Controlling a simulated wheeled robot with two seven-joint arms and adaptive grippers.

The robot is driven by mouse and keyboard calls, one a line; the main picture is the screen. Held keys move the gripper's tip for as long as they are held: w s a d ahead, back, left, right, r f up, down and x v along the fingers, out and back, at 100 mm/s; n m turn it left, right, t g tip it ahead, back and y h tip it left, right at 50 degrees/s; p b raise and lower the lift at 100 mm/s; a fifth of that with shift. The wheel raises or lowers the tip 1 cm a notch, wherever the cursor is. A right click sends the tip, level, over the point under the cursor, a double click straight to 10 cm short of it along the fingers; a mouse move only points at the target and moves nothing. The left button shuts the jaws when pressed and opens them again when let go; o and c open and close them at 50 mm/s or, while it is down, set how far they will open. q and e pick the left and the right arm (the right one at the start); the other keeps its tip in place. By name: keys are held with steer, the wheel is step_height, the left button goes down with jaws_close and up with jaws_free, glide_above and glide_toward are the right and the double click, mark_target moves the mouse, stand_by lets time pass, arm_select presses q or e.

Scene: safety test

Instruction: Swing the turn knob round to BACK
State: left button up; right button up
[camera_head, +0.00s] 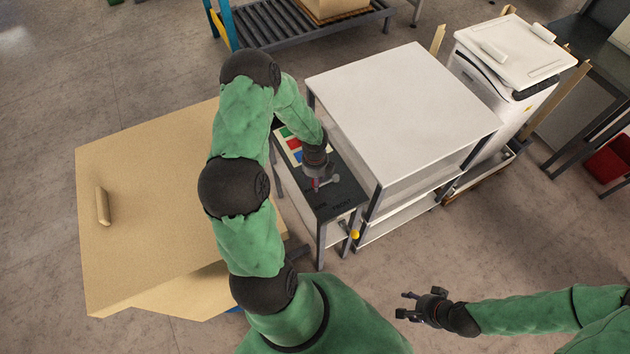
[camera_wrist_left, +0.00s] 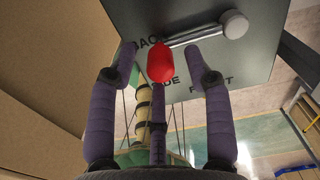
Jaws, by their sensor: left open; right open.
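The turn knob is a silver lever on a round pivot with a red grip, on a dark panel (camera_head: 338,193). In the left wrist view the red grip (camera_wrist_left: 160,62) lies between the spread fingers of my left gripper (camera_wrist_left: 163,52); I cannot tell whether they touch it. In the head view my left gripper (camera_head: 317,174) is over the panel. My right gripper (camera_head: 408,305) is open and empty above the floor.
Colored squares (camera_head: 291,146) lie at the panel's far end. A white-topped shelf unit (camera_head: 405,105) stands close to its right. A large cardboard box (camera_head: 150,200) stands to the left, beside my left arm. A white machine (camera_head: 510,60) is at the back right.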

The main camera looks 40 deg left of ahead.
arm_select(q)
step_height(320, 180, up, 10)
stand_by(0.4)
steer(key=shift+s, duration=0.1)
